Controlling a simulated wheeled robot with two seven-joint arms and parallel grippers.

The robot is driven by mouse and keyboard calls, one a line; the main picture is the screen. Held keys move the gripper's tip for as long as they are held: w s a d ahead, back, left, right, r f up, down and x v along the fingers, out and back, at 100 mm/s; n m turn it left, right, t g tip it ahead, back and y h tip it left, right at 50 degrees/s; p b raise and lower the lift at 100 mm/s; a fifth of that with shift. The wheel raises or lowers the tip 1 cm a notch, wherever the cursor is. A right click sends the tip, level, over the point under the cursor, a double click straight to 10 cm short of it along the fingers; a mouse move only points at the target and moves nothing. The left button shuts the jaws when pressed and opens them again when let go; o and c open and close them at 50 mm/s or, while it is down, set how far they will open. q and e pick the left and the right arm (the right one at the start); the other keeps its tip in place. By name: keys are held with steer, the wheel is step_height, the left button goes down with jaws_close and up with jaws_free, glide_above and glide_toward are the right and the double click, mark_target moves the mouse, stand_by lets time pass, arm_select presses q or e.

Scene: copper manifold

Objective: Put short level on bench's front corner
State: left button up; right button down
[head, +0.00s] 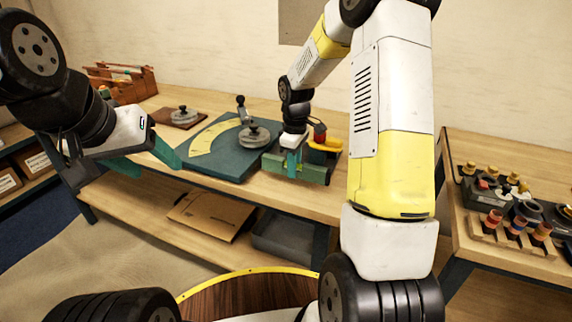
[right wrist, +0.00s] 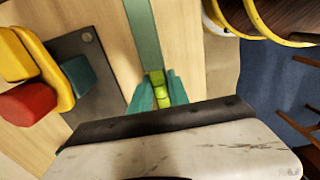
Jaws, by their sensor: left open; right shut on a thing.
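My right gripper (head: 291,160) is shut on the short level (head: 313,173), a teal-green bar over the right part of the bench (head: 262,194). In the right wrist view the gripper (right wrist: 158,92) pinches the level (right wrist: 143,30) around its lime-green vial, and the bar extends away over the wood. I cannot tell whether it touches the bench top. The bench's right front corner is largely hidden by my right arm in the head view. My left gripper (head: 143,158) is open and empty near the bench's left front edge.
A dark green board with a yellow scale (head: 205,148) and a round weight (head: 254,136) lies left of the level. A dark plate with yellow and red handles (right wrist: 40,75) sits close by. A second table (head: 500,235) with several parts stands at the right.

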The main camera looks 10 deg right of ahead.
steer(key=shift+d+f, duration=0.2)
steer(key=shift+f, duration=1.55)
steer(key=shift+f, duration=0.1)
steer(key=c, duration=1.3)
jaws_free()
steer(key=shift+o, duration=0.2)
step_height(320, 180, up, 12)
steer(key=shift+r, duration=0.1)
steer(key=s+r+m+t, duration=0.2)
steer(key=s+r+m, duration=0.1)
steer(key=s, duration=0.5)
steer(key=s+a+r+m+t+y, duration=0.1)
steer(key=s+r+m+t, duration=0.1)
steer(key=s+r+m, duration=0.2)
steer(key=s+a+r+m+t+y, duration=0.1)
steer(key=s+r, duration=0.5)
steer(key=s, duration=0.6)
steer(key=m+t, duration=0.1)
steer(key=m, duration=0.1)
steer(key=shift+s+r+m, duration=0.15)
steer(key=shift+r+m, duration=0.15)
steer(key=shift+r, duration=0.05)
